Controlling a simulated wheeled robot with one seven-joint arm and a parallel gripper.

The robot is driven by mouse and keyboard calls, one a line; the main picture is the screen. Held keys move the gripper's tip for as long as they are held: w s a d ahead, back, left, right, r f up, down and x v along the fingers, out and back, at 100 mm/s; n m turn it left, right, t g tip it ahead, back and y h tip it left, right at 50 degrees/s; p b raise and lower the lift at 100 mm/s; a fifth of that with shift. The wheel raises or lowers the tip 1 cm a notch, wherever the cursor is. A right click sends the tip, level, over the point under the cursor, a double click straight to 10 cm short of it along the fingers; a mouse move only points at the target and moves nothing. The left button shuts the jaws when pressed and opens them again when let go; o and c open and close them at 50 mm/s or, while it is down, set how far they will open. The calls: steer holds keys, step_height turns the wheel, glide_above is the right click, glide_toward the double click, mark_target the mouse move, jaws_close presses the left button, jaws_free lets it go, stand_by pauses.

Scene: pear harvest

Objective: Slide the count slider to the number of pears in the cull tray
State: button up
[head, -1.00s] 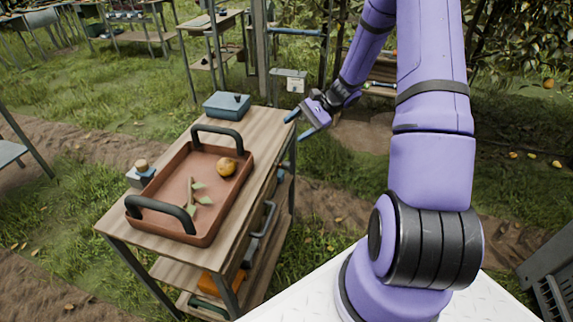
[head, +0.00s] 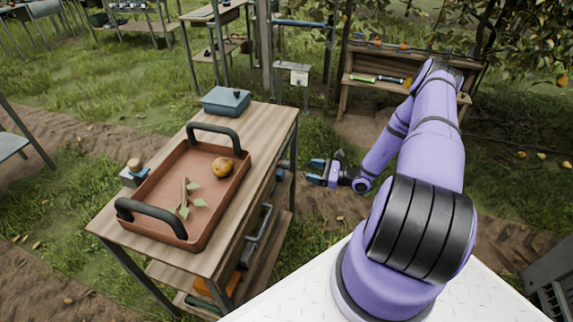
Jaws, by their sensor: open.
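The reddish-brown tray (head: 158,206) with two black handles lies on a wooden-topped cart. One yellow-orange pear (head: 223,168) is in it, near its right end, along with a leafy twig (head: 187,198).
The wooden cart top (head: 262,128) has bare room between tray and blue box. Tools fill its lower shelves. A grey post-mounted box (head: 299,75) and a wooden bench (head: 372,88) stand behind.

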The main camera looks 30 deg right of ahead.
mark_target(287, 166)
steer(key=x, duration=1)
steer(key=shift+w+a+f, duration=0.1)
steer(key=shift+w+f, duration=0.2)
steer(key=shift+w, duration=0.05)
steer(key=shift+c, duration=0.2)
jaws_close()
steer(key=w+d, duration=0.1)
steer(key=d, duration=0.1)
steer(key=w+d, duration=0.2)
